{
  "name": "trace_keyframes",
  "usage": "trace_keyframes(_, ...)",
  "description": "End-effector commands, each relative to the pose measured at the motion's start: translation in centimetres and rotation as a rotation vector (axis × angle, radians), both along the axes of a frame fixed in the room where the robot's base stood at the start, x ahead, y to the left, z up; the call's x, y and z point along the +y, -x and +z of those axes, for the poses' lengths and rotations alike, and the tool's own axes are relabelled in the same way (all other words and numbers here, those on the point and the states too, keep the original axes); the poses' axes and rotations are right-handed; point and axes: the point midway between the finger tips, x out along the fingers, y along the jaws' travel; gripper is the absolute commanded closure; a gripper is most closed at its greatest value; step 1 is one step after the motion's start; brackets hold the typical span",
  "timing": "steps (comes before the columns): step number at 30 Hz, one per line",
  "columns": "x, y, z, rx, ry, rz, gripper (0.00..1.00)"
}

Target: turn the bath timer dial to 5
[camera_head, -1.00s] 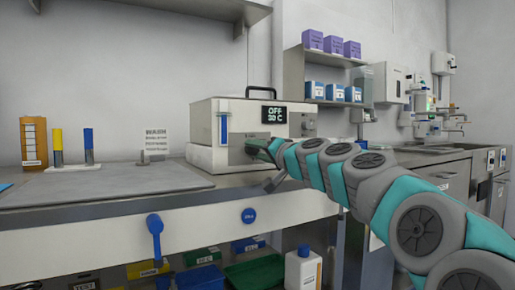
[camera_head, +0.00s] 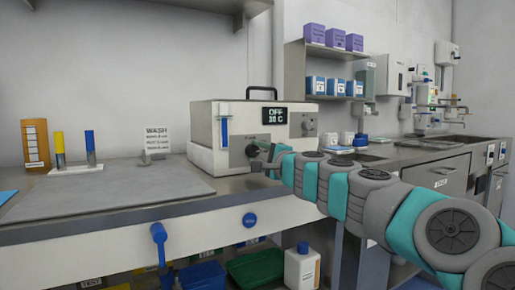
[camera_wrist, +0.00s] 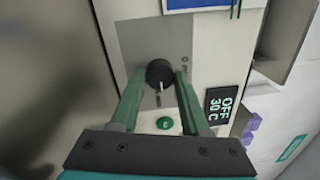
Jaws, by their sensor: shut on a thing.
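The bath (camera_head: 203,118) is a pale box on the bench with a black display (camera_head: 273,116); in the wrist view the display (camera_wrist: 222,105) reads OFF and 30 C. The timer dial (camera_wrist: 159,72) is a round black knob with a white mark on a grey panel; the mark points toward the bottom of the wrist view. My gripper (camera_wrist: 160,78) has its green fingers on both sides of the dial, shut on it. In the head view my gripper (camera_head: 262,154) is at the bath's front, partly covering the dial area. Small panel lettering is too blurred to read.
A green button (camera_wrist: 164,123) sits beside the dial, between my fingers. Another knob (camera_head: 307,125) is on the bath's right side. A wash sign (camera_head: 157,140) and a grey mat (camera_head: 110,185) lie left of the bath. A sink counter (camera_head: 430,153) is at right.

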Motion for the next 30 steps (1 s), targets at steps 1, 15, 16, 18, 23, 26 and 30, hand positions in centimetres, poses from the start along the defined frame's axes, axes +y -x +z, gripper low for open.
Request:
trace_keyframes(1, 0.14, 0.03, 0.1, 0.019, -0.025, 0.003, 1.0)
trace_keyframes(15, -0.07, -0.04, -0.02, 0.099, -0.147, -0.002, 1.0)
trace_keyframes(16, -0.08, -0.03, -0.02, 0.1, -0.149, -0.003, 1.0)
trace_keyframes(18, -0.09, -0.04, -0.03, 0.102, -0.151, -0.003, 1.0)
trace_keyframes(23, -0.1, -0.05, -0.06, 0.103, -0.152, -0.003, 1.0)
trace_keyframes(26, -0.1, -0.05, -0.06, 0.102, -0.151, -0.003, 1.0)
trace_keyframes(30, -0.08, -0.05, -0.07, 0.102, -0.151, -0.003, 0.44)
